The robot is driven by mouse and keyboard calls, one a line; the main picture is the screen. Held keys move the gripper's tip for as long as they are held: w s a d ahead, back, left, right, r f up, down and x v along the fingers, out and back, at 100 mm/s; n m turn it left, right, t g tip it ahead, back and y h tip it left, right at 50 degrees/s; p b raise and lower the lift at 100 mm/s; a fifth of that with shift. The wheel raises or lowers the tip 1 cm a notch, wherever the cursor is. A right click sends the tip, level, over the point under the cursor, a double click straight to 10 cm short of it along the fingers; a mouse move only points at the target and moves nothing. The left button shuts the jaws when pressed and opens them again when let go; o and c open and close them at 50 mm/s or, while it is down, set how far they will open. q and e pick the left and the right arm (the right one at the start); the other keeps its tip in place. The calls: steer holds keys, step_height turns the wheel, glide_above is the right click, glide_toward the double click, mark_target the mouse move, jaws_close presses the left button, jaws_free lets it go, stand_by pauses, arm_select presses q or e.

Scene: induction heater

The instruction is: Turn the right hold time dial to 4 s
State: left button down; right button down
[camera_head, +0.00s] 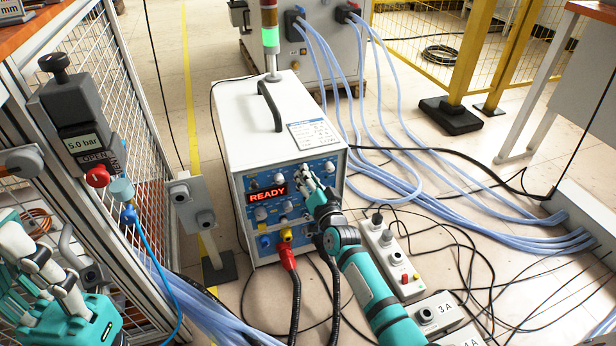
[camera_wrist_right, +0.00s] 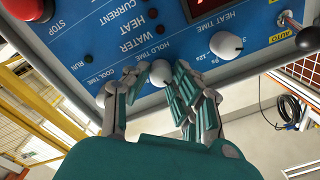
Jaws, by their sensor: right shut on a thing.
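In the right wrist view, where the panel appears upside down, the white hold time dial (camera_wrist_right: 160,73) sits under its HOLD TIME label on the blue panel (camera_wrist_right: 130,45). In the head view my right gripper (camera_head: 312,186) reaches the front of the white heater cabinet (camera_head: 250,120) and covers the dial. My left gripper (camera_head: 45,270) is at the lower left, away from the panel; its jaw state is unclear.
The heat time dial (camera_wrist_right: 226,44) is beside the held dial. Another knob is partly behind a finger. A red STOP button (camera_wrist_right: 28,8) is at the panel's corner. The display (camera_head: 268,195) reads READY.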

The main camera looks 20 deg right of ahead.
steer(key=c, duration=1.1)
jaws_free()
steer(key=shift+s, duration=0.1)
steer(key=s, duration=1.1)
steer(key=shift+s+d+f, duration=0.15)
steer(key=shift+s+d, duration=0.25)
